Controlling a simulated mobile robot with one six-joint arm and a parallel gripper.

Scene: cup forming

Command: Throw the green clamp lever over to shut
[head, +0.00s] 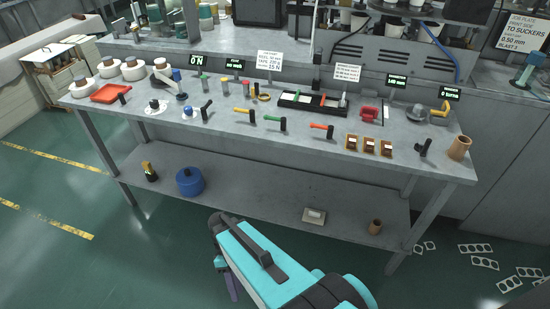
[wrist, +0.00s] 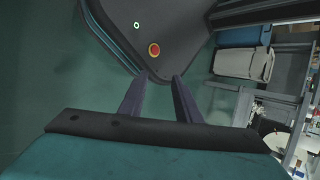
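The green clamp lever (head: 274,119) lies on the grey bench top in the head view, between a yellow lever (head: 244,112) and an orange-red lever (head: 322,127). Its green handle points left from a dark upright clamp body at its right end. My gripper (head: 232,290) hangs low in front of the bench, well below and apart from the lever, partly hidden by my arm. In the wrist view my gripper (wrist: 160,78) shows two dark purple fingers spread apart with nothing between them. The lever is not in the wrist view.
The bench (head: 220,120) also holds a black tray (head: 300,103), a row of brown blocks (head: 369,146) and a brown cup (head: 459,148). A lower shelf (head: 260,200) carries a blue pot (head: 190,181). The green floor in front is mostly clear.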

